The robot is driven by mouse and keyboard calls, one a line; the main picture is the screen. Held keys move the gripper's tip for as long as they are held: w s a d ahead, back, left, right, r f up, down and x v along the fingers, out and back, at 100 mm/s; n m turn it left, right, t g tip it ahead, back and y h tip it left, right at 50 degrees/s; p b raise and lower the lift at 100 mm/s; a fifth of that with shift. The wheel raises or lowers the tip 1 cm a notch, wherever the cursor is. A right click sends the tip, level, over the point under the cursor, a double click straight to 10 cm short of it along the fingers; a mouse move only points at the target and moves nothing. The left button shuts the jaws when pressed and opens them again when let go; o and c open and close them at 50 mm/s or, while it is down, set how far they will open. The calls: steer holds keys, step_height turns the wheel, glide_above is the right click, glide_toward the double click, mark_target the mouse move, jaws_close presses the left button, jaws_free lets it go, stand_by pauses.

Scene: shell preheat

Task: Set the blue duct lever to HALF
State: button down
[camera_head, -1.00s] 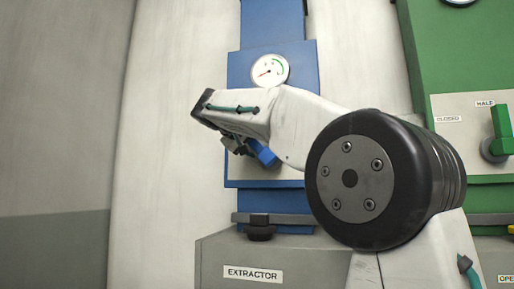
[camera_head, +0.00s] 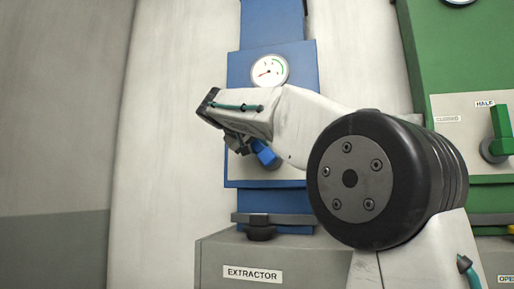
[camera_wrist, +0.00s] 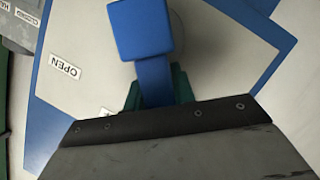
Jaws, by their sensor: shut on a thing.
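The blue duct lever (camera_head: 266,156) shows partly below my wrist, in front of the blue duct's panel (camera_head: 240,172). In the wrist view the lever's square blue end (camera_wrist: 145,28) and its narrower bar (camera_wrist: 155,82) show. My gripper (camera_wrist: 157,90) is shut on the lever, with a dark green finger on each side of the bar. The wrist view is turned over. An OPEN label (camera_wrist: 64,67) lies left of the lever there. Another white label (camera_wrist: 107,112) is mostly hidden beside a finger and cannot be read. The lever's pivot is largely hidden.
A green duct (camera_head: 440,50) stands at the right with its own green lever (camera_head: 502,130) and CLOSED and HALF labels. A gauge (camera_head: 270,71) sits above my wrist. A grey box marked EXTRACTOR (camera_head: 215,262) stands below, with a dark knob (camera_head: 261,228) above it.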

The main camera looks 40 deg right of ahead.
mark_target(271, 148)
steer(key=m, duration=0.1)
steer(key=s+d+r+m+y, duration=0.1)
steer(key=shift+s+m+t, duration=0.15)
steer(key=shift+m+t, duration=0.25)
steer(key=shift+s+d+r+m+t+y, duration=0.1)
steer(key=shift+s+d+m+t+y, duration=0.25)
steer(key=shift+m, duration=0.3)
steer(key=shift+s+d+m+t+y, duration=0.1)
steer(key=shift+s+m+t+y, duration=0.2)
steer(key=shift+m+t+y, duration=0.25)
steer(key=c, duration=1.2)
jaws_free()
steer(key=shift+o, duration=0.2)
steer(key=v, duration=0.7)
steer(key=shift+s+a+r, duration=0.15)
steer(key=shift+s+a, duration=0.1)
